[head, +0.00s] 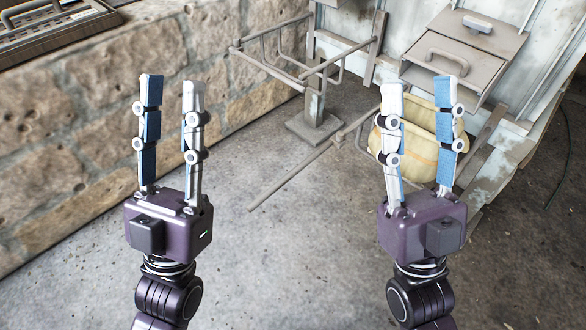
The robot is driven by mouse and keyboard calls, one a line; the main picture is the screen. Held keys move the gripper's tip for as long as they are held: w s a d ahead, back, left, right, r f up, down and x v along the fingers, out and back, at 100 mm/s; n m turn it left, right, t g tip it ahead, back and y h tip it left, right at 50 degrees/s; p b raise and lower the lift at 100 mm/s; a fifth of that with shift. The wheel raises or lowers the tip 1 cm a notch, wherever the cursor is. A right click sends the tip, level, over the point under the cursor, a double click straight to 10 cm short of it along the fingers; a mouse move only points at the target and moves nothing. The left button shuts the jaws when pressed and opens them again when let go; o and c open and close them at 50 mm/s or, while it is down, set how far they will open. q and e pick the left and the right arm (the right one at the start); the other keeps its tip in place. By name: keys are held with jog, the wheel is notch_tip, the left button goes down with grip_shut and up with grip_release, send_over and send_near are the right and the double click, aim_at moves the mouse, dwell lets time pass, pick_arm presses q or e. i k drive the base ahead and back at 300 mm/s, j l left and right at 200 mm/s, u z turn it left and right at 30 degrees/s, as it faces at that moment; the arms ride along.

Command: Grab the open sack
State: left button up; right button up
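A pale yellow sack (417,147) sits low at the right, behind my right gripper in the head view. Its middle shows between the fingers, and parts of it are hidden by them. I cannot tell whether its mouth is open. My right gripper (420,90) is open with its fingers pointing up and away; nothing shows held in it. I cannot tell how far it is from the sack. My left gripper (172,82) is also open and empty, in front of the stone wall and concrete floor.
A metal post with a frame (316,118) stands on the floor at the back middle, with a long bar lying near it. A grey metal box with a handle (456,62) is above the sack. A stone wall (80,130) runs along the left.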

aim_at(419, 162)
jog(key=k+l+z, duration=0.1)
jog(key=l+z, duration=0.4)
jog(key=z, duration=0.5)
jog(key=j+z, duration=0.2)
jog(key=j, duration=0.55)
jog(key=j+z, duration=0.2)
jog(key=j, duration=0.55)
jog(key=k+j+z, duration=0.2)
jog(key=j, duration=0.55)
jog(key=i+j, duration=0.1)
jog(key=j, duration=0.4)
jog(key=i+j, duration=0.15)
jog(key=j, duration=0.3)
jog(key=i+j, duration=0.1)
jog(key=j, duration=0.4)
jog(key=i+j, duration=0.1)
jog(key=j, duration=0.35)
jog(key=i+j, duration=0.1)
jog(key=i, duration=0.3)
jog(key=z, duration=0.05)
